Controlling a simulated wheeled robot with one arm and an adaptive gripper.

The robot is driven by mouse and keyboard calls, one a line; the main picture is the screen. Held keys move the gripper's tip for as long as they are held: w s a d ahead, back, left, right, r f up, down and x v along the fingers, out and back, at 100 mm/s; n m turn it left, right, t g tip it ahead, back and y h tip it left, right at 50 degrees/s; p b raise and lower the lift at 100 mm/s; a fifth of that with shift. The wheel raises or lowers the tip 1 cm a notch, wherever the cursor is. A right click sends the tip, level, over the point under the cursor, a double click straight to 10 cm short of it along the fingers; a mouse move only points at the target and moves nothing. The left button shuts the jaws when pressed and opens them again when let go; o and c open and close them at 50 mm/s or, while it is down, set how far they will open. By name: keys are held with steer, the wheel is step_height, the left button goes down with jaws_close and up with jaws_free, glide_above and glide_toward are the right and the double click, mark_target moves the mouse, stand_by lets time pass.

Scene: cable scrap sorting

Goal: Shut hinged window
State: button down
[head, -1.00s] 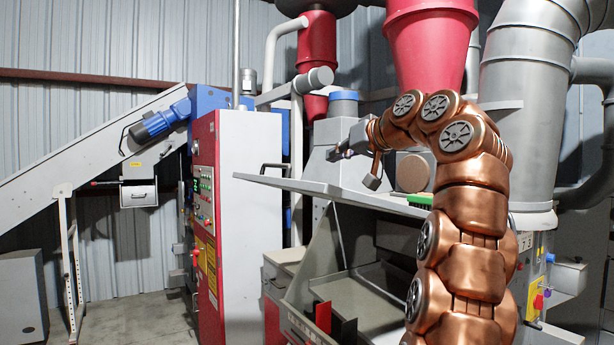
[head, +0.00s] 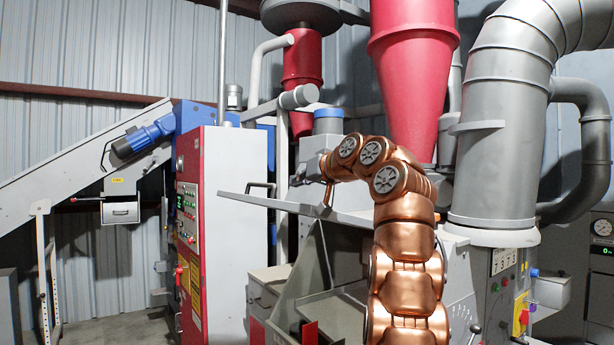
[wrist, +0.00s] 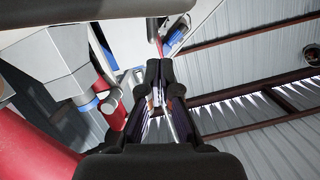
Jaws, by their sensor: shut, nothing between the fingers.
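The likely hinged window is a raised grey panel (head: 290,207), seen nearly edge-on in the head view. It sticks out flat to the left above the open grey machine housing, with a dark handle (head: 262,185) near its left part. I cannot tell whether it has glass. My copper arm bends over the panel's right part and hides that end and its hinge. My gripper (head: 306,172) is small and partly lost against the grey machine, above the panel. In the wrist view my gripper (wrist: 160,68) shows its dark fingers together and empty. Contact with the panel cannot be seen.
A red and white control cabinet (head: 235,240) stands left of the panel. A red cone (head: 412,70) and a thick grey duct (head: 495,130) rise behind my arm. A conveyor (head: 70,165) slopes at the left. Floor shows in front of it.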

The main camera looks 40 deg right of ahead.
steer(key=shift+s+a+f, duration=0.1)
steer(key=shift+s+f, duration=0.1)
steer(key=shift+f, duration=0.1)
steer(key=shift+a+f+b, duration=0.1)
steer(key=shift+f+b, duration=0.5)
steer(key=shift+a+f, duration=0.25)
steer(key=shift+f, duration=0.65)
steer(key=shift+f+b, duration=0.1)
steer(key=shift+b, duration=0.2)
